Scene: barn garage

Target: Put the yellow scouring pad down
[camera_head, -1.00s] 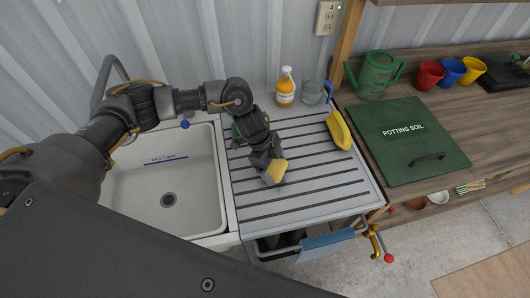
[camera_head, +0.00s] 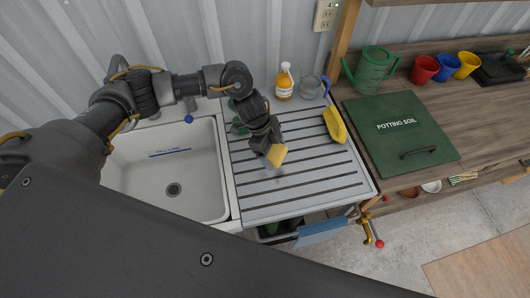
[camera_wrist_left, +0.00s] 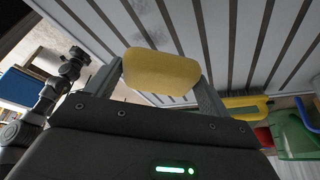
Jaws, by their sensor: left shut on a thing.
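The yellow scouring pad (camera_head: 277,155) is between the fingers of my left gripper (camera_head: 270,153), over the grey slatted drainboard (camera_head: 300,197). In the left wrist view the pad (camera_wrist_left: 161,72) sits between the two fingers, which are shut on it. The pad appears a little above the slats; I cannot tell the exact gap. My right gripper is not in view.
A white sink basin (camera_head: 190,201) is left of the drainboard. At its back stand an orange soap bottle (camera_head: 284,84) and a glass jar (camera_head: 309,87). A yellow brush (camera_head: 335,124) lies at its right edge. The drainboard's front and middle are clear.

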